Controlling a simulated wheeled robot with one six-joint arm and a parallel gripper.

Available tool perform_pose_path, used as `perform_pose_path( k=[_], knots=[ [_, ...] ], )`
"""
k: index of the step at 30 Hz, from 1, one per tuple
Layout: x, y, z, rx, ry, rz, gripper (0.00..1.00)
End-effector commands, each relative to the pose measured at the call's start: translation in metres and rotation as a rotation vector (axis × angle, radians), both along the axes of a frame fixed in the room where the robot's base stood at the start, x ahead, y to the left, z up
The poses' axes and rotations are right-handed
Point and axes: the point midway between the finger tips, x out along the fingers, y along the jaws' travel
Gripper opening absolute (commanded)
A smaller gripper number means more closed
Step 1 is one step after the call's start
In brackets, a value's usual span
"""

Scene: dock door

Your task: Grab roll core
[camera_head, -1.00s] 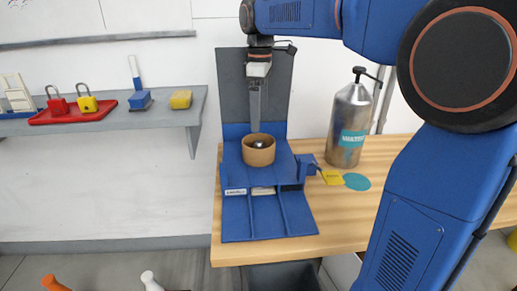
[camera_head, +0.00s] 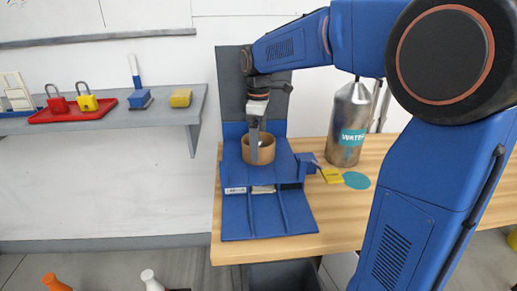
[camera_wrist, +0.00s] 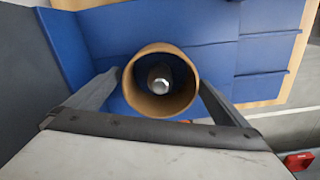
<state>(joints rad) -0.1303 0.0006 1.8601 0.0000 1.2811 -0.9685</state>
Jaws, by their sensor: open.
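The roll core (camera_head: 262,151) is a short brown cardboard ring standing on the blue holder (camera_head: 240,203) on the wooden bench. A metal spindle tip shows inside its hole. In the wrist view the roll core (camera_wrist: 187,82) lies between the two fingers, its round opening facing the camera. My gripper (camera_head: 254,155) is open and reaches down at the core from above. In the wrist view my gripper (camera_wrist: 163,88) has one finger on each side of the core. Whether the fingers touch it I cannot tell.
A metal water bottle (camera_head: 350,125) stands right of the holder, near a teal disc (camera_head: 356,180) and a yellow tag (camera_head: 331,176). A grey back panel (camera_head: 232,85) rises behind. A wall shelf (camera_head: 180,112) with padlocks is at left.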

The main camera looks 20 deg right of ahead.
Motion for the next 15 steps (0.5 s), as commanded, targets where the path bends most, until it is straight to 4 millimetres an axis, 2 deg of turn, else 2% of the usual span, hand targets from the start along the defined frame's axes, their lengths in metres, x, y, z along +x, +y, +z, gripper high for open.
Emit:
perform_pose_path(
  k=[3, 10, 11, 15],
  knots=[
    [-0.0006, -0.0001, -0.0083, 0.0, 0.001, 0.0, 1.0],
    [-0.0004, -0.0001, -0.0094, 0.0, 0.0, 0.0, 1.0],
    [-0.0004, -0.0001, -0.0094, 0.0, 0.0, 0.0, 0.98],
    [-0.0004, -0.0001, -0.0092, 0.0, 0.0, 0.0, 0.64]
  ],
)
